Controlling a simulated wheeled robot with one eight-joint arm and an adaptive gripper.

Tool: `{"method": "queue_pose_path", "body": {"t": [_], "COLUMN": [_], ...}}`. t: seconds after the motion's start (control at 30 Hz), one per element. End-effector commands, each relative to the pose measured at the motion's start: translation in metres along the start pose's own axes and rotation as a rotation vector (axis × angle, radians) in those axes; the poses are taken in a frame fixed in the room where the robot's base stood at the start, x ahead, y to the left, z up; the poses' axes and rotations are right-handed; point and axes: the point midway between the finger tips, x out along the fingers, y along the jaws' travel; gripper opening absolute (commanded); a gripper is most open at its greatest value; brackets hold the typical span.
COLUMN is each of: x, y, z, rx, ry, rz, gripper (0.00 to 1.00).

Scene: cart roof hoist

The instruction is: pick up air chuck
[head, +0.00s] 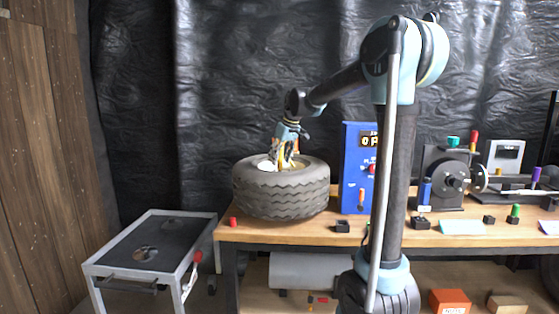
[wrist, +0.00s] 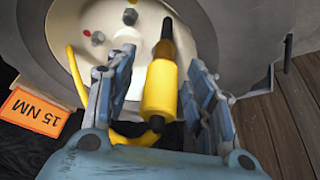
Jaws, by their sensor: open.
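The air chuck (wrist: 158,88) is a yellow cylinder with a dark nozzle, seen in the wrist view between my gripper's fingers. A yellow hose (wrist: 76,75) curves at its left. My gripper (wrist: 160,85) is open, with a finger on each side of the chuck; there is a visible gap on the right, and on the left I cannot tell whether it touches. Behind the chuck is the cream wheel hub (wrist: 115,20) of the tire. In the head view my gripper (head: 285,150) points down over the tire (head: 282,190), which lies flat on the bench, and mostly hides the chuck.
An orange "15 NM" tag (wrist: 34,111) shows at left in the wrist view. A blue gauge box (head: 358,165) stands right of the tire on the wooden bench (head: 285,232). Small blocks and machines stand farther right. A grey cart (head: 150,250) is at left.

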Motion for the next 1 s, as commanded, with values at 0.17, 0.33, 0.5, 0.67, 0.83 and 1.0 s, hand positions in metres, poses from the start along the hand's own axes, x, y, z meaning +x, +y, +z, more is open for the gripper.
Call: {"method": "queue_pose_path", "body": {"t": [0.17, 0.33, 0.5, 0.67, 0.83, 1.0], "x": [0.003, 0.003, 0.003, 0.002, 0.000, -0.016], "y": [0.000, 0.000, 0.000, 0.001, 0.001, 0.001], "z": [0.000, 0.000, 0.000, 0.000, -0.001, -0.008], "rx": [0.000, 0.000, 0.001, 0.001, 0.001, 0.001], "ry": [0.000, 0.000, 0.000, 0.000, 0.000, 0.000], "rz": [0.000, 0.000, 0.000, 0.001, 0.001, 0.001], "gripper": [0.49, 0.33, 0.00, 0.00, 0.00, 0.00]}}
